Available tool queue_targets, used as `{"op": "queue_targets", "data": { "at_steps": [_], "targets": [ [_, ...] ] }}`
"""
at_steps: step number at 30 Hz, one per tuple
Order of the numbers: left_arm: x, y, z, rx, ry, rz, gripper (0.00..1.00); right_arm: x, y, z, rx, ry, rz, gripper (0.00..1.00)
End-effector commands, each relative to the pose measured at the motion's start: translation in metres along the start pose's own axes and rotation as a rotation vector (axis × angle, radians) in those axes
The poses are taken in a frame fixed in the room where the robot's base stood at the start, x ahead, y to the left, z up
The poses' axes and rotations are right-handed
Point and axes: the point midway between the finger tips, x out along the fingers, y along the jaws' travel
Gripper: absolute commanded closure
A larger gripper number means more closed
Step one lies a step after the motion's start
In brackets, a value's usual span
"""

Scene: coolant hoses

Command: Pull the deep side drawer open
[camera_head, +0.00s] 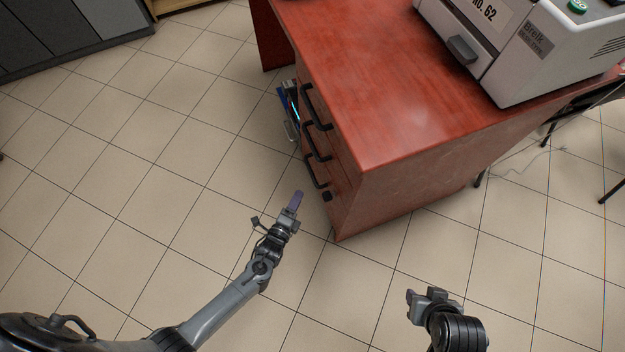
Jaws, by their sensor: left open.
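The red-brown wooden desk (400,90) has a stack of drawers on its left side, seen steeply from above. Dark bar handles stand out from the fronts: an upper handle (317,108), a middle handle (317,146) and a lower handle (315,176). The drawer fronts look flush with the desk; the lowest front is seen too steeply to judge its depth. My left gripper (296,202) is open, just left of and below the lower handle in the picture, apart from it. My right gripper (424,294) is over the floor at the lower right; its jaw gap is unclear.
A white machine (520,50) stands on the desk top. A device with a cyan light (290,108) is beside the desk, behind the handles. Grey cabinets (70,30) are at the upper left. The tiled floor (150,190) left of the drawers is clear.

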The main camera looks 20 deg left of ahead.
Motion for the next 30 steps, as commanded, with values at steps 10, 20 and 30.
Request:
{"op": "queue_targets", "data": {
  "at_steps": [10,20,30],
  "targets": [
    [0.022,0.024,-0.003,-0.001,-0.003,-0.020,0.58,0.037,-0.002,0.016,0.000,-0.009,-0.002,0.57],
    [0.069,0.025,-0.004,-0.002,-0.003,-0.020,0.58,0.063,-0.003,0.021,0.001,0.000,-0.001,0.57],
    [0.113,0.023,-0.003,-0.002,-0.003,-0.018,0.58,0.089,-0.004,0.030,0.001,-0.003,-0.001,0.57]
  ]
}}
